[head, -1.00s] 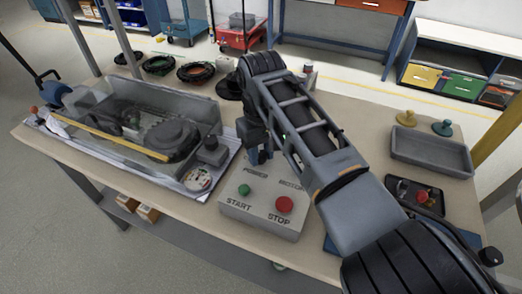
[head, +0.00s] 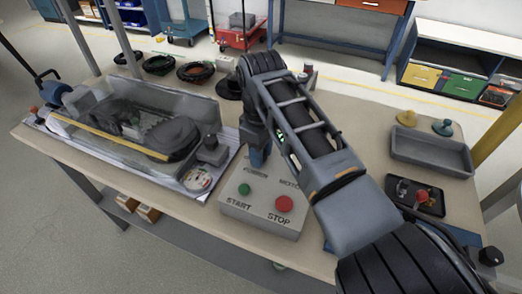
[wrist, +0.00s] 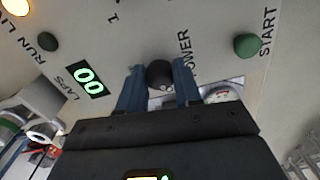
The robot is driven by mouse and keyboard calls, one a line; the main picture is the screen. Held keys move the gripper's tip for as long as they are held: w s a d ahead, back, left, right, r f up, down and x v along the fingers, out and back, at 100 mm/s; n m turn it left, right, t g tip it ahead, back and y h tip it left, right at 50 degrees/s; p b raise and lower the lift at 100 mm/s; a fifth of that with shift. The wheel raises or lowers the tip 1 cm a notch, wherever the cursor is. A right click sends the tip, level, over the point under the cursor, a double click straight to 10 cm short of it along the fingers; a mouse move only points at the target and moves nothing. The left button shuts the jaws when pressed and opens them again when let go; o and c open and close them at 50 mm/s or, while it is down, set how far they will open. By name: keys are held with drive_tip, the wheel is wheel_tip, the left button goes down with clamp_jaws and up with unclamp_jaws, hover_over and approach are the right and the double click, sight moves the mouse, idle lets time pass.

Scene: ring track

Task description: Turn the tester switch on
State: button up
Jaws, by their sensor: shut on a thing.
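The grey tester box (head: 232,207) stands at the table's front edge, with a green START button (head: 244,190) and a red STOP button (head: 284,204). In the wrist view, a black knob (wrist: 160,73) sits beside the POWER label. My gripper (wrist: 158,76) has its blue fingers on either side of this knob and is shut on it. In the head view my gripper (head: 257,158) reaches down at the back of the box, and the knob is hidden there. The LAPS display (wrist: 88,80) is lit green and reads 00. A yellow lamp (wrist: 15,6) glows in the corner.
A clear-walled case (head: 150,135) with a dark mechanism stands on the left. Coiled cables (head: 195,72) lie behind. A grey tray (head: 430,152) and a dark tray with small parts (head: 432,207) are at right. My arm crosses the middle.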

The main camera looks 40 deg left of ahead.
idle(0.3)
drive_tip(key=o, duration=1)
drive_tip(key=shift+o, duration=0.2)
drive_tip(key=shift+r+b, duration=0.45)
drive_tip(key=shift+r, duration=3.5)
